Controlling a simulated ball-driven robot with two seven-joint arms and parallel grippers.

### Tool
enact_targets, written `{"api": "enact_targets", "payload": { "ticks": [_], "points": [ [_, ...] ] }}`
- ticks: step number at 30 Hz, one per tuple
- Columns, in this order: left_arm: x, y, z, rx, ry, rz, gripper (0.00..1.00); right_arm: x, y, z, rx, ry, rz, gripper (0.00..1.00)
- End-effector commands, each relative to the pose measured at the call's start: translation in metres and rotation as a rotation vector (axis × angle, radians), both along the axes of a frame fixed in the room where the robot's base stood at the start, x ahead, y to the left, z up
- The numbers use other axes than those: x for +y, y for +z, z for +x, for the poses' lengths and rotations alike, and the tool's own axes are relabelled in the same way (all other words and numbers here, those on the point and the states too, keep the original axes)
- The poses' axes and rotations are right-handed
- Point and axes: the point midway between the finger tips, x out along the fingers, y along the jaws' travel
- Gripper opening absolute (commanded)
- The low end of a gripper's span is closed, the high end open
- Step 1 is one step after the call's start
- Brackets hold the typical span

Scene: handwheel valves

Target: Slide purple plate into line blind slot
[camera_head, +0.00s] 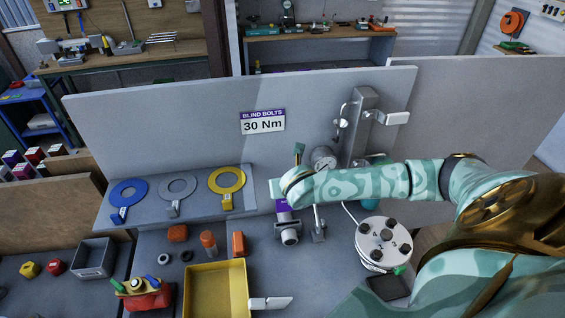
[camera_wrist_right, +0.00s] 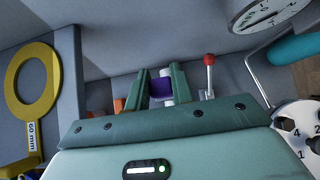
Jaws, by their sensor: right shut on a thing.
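My right gripper (camera_head: 284,190) reaches in from the right, over the grey pipe fitting (camera_head: 289,226) in front of the upright panel. In the right wrist view its two green fingers (camera_wrist_right: 161,88) stand on either side of the purple plate (camera_wrist_right: 160,88) and are shut on it. A pale cylindrical part shows just behind the plate. In the head view only a small purple patch (camera_head: 282,206) shows below the gripper, against the top of the fitting. The slot is mostly hidden, so I cannot tell whether the plate is inside it. My left gripper is not in view.
Blue (camera_head: 129,193), grey (camera_head: 178,187) and yellow (camera_head: 227,180) ring plates lie on a ledge to the left. A pressure gauge (camera_head: 324,159) and red-knobbed lever (camera_wrist_right: 209,62) stand close by. A yellow tray (camera_head: 190,292) and round bolt drum (camera_head: 384,240) occupy the front.

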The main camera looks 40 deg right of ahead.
Motion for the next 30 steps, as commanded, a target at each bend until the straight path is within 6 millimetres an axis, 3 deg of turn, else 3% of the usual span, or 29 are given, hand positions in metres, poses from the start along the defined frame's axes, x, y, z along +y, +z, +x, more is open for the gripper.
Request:
{"api": "enact_targets", "payload": {
  "ticks": [11, 20, 24, 30],
  "points": [
    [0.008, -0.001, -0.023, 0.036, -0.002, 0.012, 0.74, 0.0, 0.0, 0.0, -0.012, -0.001, -0.007, 0.0],
    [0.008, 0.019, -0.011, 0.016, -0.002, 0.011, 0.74, 0.0, 0.006, -0.001, -0.006, -0.002, -0.002, 0.0],
    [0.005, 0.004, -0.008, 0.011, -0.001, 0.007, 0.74, 0.0, -0.019, -0.001, -0.003, -0.001, -0.002, 0.0],
    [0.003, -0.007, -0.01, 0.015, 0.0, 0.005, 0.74, 0.0, -0.04, -0.001, -0.005, -0.002, -0.002, 0.0]
  ]
}}
